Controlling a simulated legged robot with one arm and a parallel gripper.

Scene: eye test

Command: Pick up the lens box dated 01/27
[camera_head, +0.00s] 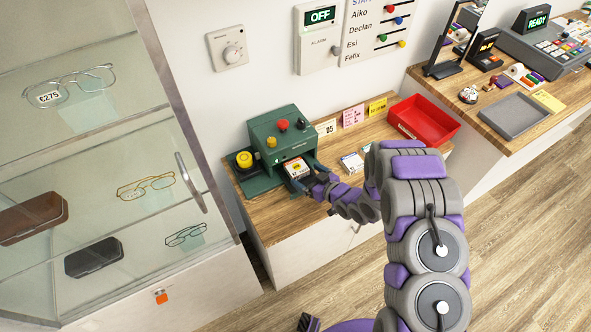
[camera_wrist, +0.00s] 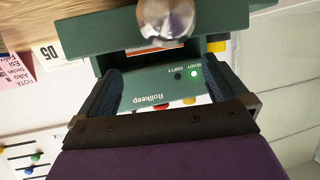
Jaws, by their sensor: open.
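A small box with a white, yellow and dark face (camera_head: 298,168) sits at the front opening of the green machine (camera_head: 282,135); I cannot read a date on it. More small white and blue boxes (camera_head: 352,163) lie on the wooden counter to the right, their print too small to read. My gripper (camera_head: 311,181) is open just in front of the machine, close to the box. In the wrist view my gripper (camera_wrist: 163,72) has its fingers spread, with the machine's front (camera_wrist: 160,85) between them in the picture. A silver round part (camera_wrist: 166,20) partly covers an orange and white edge there.
The machine has a green READY lamp and coloured buttons on top. A red tray (camera_head: 425,118) stands on the counter's right. Cards (camera_head: 353,115) stand along the wall. A glass display case (camera_head: 100,150) with spectacles is close on the left. A grey tray (camera_head: 515,115) lies on another counter.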

